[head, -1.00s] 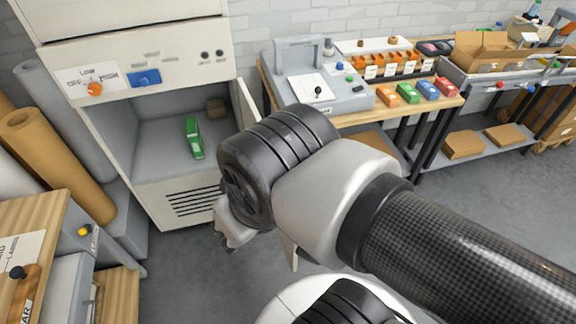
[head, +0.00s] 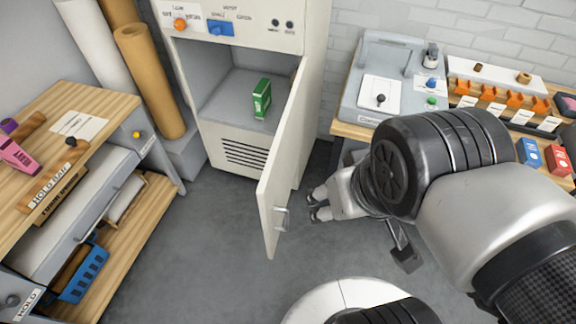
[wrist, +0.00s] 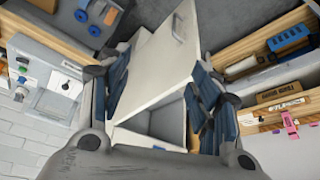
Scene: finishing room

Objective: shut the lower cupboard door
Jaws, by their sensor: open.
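The lower cupboard door (head: 277,183) is a pale panel hinged at the right side of the cupboard (head: 212,100). It stands wide open, swung out towards me, with a metal handle (head: 282,219) near its free edge. My gripper (head: 318,204) is just right of the door, near handle height, and looks apart from it. In the wrist view the open, empty gripper (wrist: 160,72) has the door (wrist: 150,80) in sight beyond and between its fingers. The handle (wrist: 178,28) shows near the top there. Whether a finger touches the door cannot be told.
A green box (head: 261,99) stands inside the open compartment. A wooden bench (head: 95,105) with shelves is at left, and cardboard rolls (head: 150,80) lean behind it. A workbench (head: 350,131) is at right. The grey floor (head: 210,235) left of the door is clear.

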